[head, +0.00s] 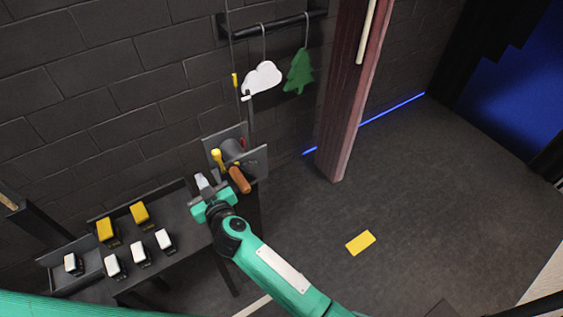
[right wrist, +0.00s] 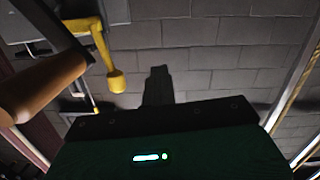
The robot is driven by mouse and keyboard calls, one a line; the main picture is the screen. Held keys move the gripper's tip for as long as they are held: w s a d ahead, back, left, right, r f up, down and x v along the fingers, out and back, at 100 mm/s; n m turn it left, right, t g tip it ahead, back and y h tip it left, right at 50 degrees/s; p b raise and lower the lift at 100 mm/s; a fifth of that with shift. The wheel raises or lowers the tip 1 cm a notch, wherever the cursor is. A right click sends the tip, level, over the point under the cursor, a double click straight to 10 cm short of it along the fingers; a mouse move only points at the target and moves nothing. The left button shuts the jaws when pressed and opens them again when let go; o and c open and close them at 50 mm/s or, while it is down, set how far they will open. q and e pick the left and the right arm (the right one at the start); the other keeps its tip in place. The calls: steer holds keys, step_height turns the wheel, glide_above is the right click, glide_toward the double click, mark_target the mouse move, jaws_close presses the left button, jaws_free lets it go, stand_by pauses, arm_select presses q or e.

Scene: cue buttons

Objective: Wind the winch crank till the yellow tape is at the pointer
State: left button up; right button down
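The winch (head: 234,148) is on a grey plate by the brick wall. Its crank has an orange-brown grip (head: 240,180), large at the left of the right wrist view (right wrist: 45,88). A yellow-knobbed lever (head: 217,157) sits beside the drum and also shows in the right wrist view (right wrist: 112,62). Yellow tape (head: 235,80) is on the thin vertical line, above a small white pointer-like piece (head: 246,98). My right gripper (head: 203,181) is left of the crank grip, apart from it in the wrist view. Its finger gap is unclear. My left gripper is out of view.
A dark bench (head: 180,262) at lower left carries several yellow and white blocks. A white cloud (head: 262,78) and green tree (head: 299,72) hang from a bar. A reddish post (head: 345,100) stands right of the winch. A yellow card (head: 360,242) lies on open floor.

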steer(key=w+a+r+m, duration=0.1)
steer(key=a+r, duration=0.3)
steer(key=r, duration=0.4)
steer(key=shift+t+y, duration=0.3)
steer(key=shift+y, duration=0.1)
steer(key=w+d, duration=0.1)
steer(key=d, duration=0.4)
steer(key=w+d+f, duration=0.1)
steer(key=d, duration=0.2)
steer(key=shift+w+d, duration=0.15)
steer(key=shift+w, duration=0.15)
steer(key=d, duration=0.1)
steer(key=w+d, duration=0.1)
steer(key=d, duration=0.3)
steer(key=shift+w+d+f, duration=0.15)
steer(key=shift+w+f, duration=0.05)
steer(key=shift+w, duration=0.05)
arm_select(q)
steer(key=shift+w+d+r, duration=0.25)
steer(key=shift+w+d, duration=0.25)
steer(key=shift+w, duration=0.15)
arm_select(e)
steer(key=shift+w+d+f, duration=0.1)
steer(key=shift+w+d, duration=0.1)
steer(key=shift+d, duration=0.35)
